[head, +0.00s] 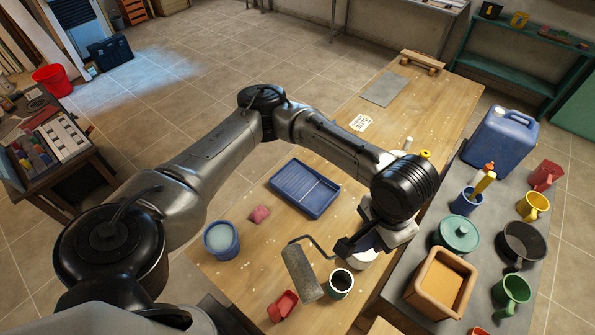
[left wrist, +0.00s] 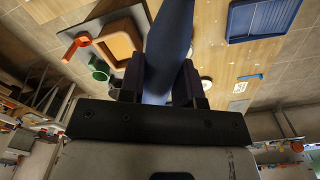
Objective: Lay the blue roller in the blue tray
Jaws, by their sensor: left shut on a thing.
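The blue roller has a grey sleeve (head: 302,272) and a bent dark wire frame, and hangs to the left of my left gripper (head: 352,246) in the head view. In the left wrist view my left gripper (left wrist: 161,75) is shut on its blue handle (left wrist: 170,40). The blue tray (head: 305,188) lies on the wooden table, up and left of the gripper in the head view. No objects show in it. It also shows at the upper right of the left wrist view (left wrist: 262,18). My right gripper is not in view.
A blue pot (head: 221,240) and a pink cloth or sponge (head: 259,214) are left of the tray. A grey bench at right holds several containers.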

